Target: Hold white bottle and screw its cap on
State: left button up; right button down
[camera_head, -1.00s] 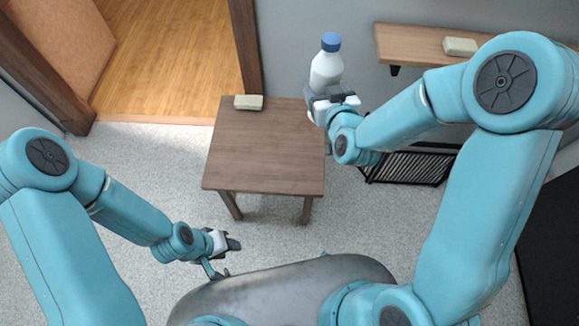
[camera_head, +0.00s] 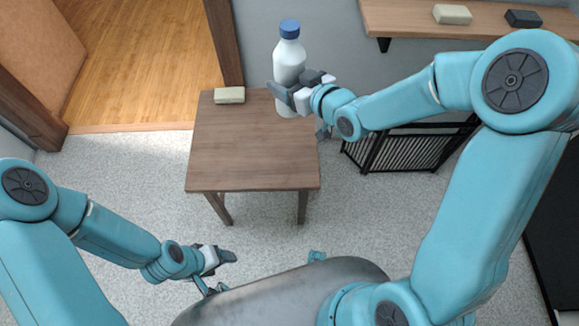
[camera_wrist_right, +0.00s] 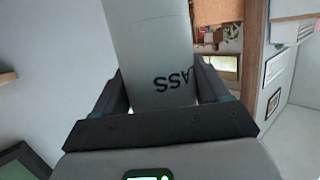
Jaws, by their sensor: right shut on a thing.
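The white bottle (camera_head: 289,62) with a blue cap (camera_head: 290,28) on its top stands upright above the far right part of the small wooden table. My right gripper (camera_head: 284,98) is shut on the bottle's lower body. In the right wrist view the bottle (camera_wrist_right: 160,50) sits between the two fingers (camera_wrist_right: 160,95), with dark lettering on its side. Whether its base touches the table cannot be told, nor how tightly the cap sits. My left gripper (camera_head: 226,257) is low at the left, near my body, away from the bottle; its finger gap is not clear.
The wooden table (camera_head: 250,150) is mostly bare, with a pale block (camera_head: 229,95) at its far left corner. A wall shelf (camera_head: 400,18) at the upper right holds a pale block (camera_head: 452,14) and a dark block (camera_head: 523,18). A black rack (camera_head: 410,150) stands right of the table.

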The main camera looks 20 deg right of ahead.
jog(key=shift+n+g+y, duration=0.4)
jog(key=shift+n+y, duration=0.3)
jog(key=shift+y, duration=0.1)
notch_tip(320, 180, down, 4)
jog(key=b, duration=0.2)
jog(key=shift+b, duration=0.35)
pick_arm(q)
notch_tip(320, 180, down, 5)
jog(key=shift+r, duration=0.2)
pick_arm(e)
jog(key=shift+s, duration=0.1)
pick_arm(q)
notch_tip(320, 180, down, 4)
jog(key=b, duration=0.3)
jog(key=shift+r, duration=0.2)
pick_arm(e)
notch_tip(320, 180, down, 16)
jog(key=shift+r, duration=0.15)
notch_tip(320, 180, down, 4)
jog(key=shift+f+b, duration=0.2)
jog(key=shift+b, duration=0.5)
pick_arm(q)
jog(key=shift+f, duration=0.5)
pick_arm(e)
jog(key=shift+r, duration=0.1)
